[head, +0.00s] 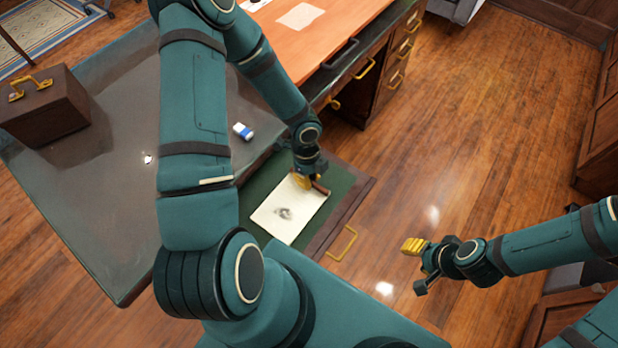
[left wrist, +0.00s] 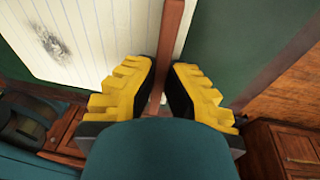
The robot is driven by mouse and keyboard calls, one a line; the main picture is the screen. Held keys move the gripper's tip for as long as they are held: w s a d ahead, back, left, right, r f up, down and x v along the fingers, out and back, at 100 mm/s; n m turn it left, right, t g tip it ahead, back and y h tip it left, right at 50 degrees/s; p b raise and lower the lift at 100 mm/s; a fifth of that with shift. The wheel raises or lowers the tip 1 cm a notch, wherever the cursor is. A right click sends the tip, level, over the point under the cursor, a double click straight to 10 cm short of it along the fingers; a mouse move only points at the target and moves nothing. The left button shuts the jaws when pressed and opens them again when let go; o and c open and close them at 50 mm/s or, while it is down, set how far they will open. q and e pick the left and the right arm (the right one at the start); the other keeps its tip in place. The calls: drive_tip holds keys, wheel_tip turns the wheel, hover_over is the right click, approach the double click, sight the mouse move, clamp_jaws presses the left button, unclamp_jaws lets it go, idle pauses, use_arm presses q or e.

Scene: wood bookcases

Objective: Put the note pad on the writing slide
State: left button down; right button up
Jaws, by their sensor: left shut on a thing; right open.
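The note pad (head: 288,210), pale lined paper with a dark smudge and a brown strip along one edge, is over the green writing slide (head: 345,187). I cannot tell whether it touches the slide. The slide has a brown border and a brass handle. My left gripper (head: 308,184) is shut on the pad's brown edge strip. In the left wrist view, the yellow fingers (left wrist: 162,92) pinch this strip, with the paper (left wrist: 75,38) to their left and green surface behind. My right gripper (head: 417,268) is open and empty over the floor, right of the slide.
A dark desk top (head: 105,190) holds a brown case (head: 45,108) and a blue-and-white eraser (head: 243,131). An orange-brown desk surface (head: 330,30) with a sheet of paper (head: 300,16) lies behind. Brass-handled drawers (head: 385,75) stand at its right. The wooden floor (head: 480,130) is clear.

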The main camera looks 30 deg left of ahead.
use_arm(q)
drive_tip(key=c, duration=1.1)
unclamp_jaws()
drive_tip(key=shift+f, duration=0.1)
drive_tip(key=shift+c, duration=0.2)
